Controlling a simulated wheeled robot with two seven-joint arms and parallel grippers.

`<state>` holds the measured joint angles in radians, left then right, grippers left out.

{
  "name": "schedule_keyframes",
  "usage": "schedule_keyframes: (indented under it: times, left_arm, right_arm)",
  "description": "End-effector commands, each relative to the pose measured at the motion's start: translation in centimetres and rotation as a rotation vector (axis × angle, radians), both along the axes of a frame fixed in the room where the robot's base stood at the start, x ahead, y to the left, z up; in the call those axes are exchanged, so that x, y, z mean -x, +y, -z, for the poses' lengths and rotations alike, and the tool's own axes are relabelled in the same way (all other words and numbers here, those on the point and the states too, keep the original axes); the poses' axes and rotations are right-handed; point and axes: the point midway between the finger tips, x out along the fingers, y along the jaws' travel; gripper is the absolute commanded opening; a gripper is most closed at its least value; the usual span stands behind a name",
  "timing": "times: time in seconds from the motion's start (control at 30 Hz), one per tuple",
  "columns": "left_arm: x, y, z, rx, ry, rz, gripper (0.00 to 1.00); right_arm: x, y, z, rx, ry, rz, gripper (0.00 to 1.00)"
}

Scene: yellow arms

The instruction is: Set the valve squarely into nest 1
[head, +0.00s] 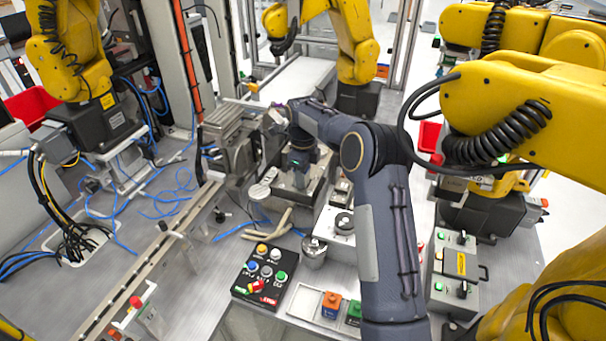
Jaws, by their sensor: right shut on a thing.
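I cannot tell which spot is nest 1. My left gripper is not in view.
A black button box (266,272), a metal pot (313,253) and a tray with orange and green blocks (304,301) stand in front. A rail (150,262) runs along the left. Yellow robot arms (530,110) crowd the right and back. A grey control box (458,272) stands right.

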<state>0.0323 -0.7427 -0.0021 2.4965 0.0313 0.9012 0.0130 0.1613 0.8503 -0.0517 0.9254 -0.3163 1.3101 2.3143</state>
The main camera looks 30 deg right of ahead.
Motion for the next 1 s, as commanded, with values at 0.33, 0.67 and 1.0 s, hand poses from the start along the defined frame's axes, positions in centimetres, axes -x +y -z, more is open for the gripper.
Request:
schedule_keyframes:
  times: [0.33, 0.67, 1.0]
  left_arm:
    - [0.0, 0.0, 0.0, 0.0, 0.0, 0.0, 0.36]
    - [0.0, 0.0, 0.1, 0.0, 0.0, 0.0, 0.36]
    - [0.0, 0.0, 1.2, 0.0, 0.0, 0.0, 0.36]
  right_arm:
    - [0.0, 0.0, 0.0, -0.001, -0.001, 0.0, 0.61]
    - [-0.1, 0.0, -0.3, 0.0, -0.001, 0.0, 0.61]
    - [-0.1, 0.1, -5.6, 0.0, -0.004, -0.001, 0.61]
